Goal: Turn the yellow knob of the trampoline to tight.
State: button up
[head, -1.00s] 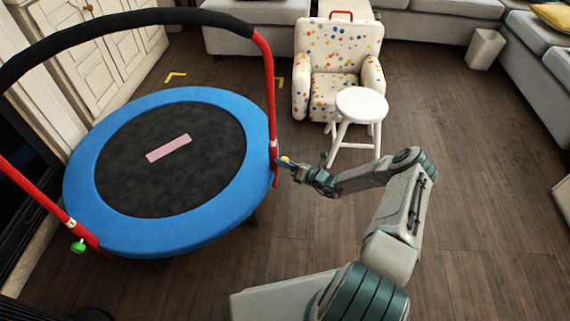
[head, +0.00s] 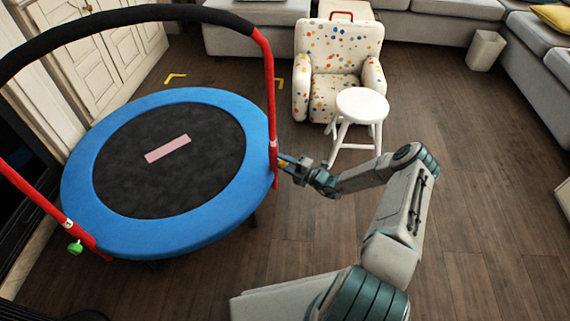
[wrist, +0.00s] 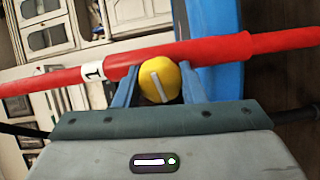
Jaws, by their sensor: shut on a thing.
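The trampoline (head: 85,185) has a blue rim, a black mat and a red-legged handle bar. The yellow knob (wrist: 160,82) is on the red post (wrist: 215,50) and has a pale pointer line, slightly tilted in the wrist view. My gripper (wrist: 158,85) has one blue finger on each side of the knob and is shut on it. In the head view my gripper (head: 284,163) is at the right post (head: 270,110), and the knob is mostly hidden by the fingers. A white label marked 1 (wrist: 92,70) is on the post beside the knob.
A green knob (head: 75,248) is on the left post. A white stool (head: 361,104) and a dotted armchair (head: 338,60) stand behind my arm. A pink strip (head: 168,149) lies on the mat. The wooden floor at right is clear.

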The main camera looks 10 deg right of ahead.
jog(key=shift+m, duration=0.8)
jog(key=o, duration=1)
jog(key=p+v, duration=0.3)
jog(key=v, duration=1.1)
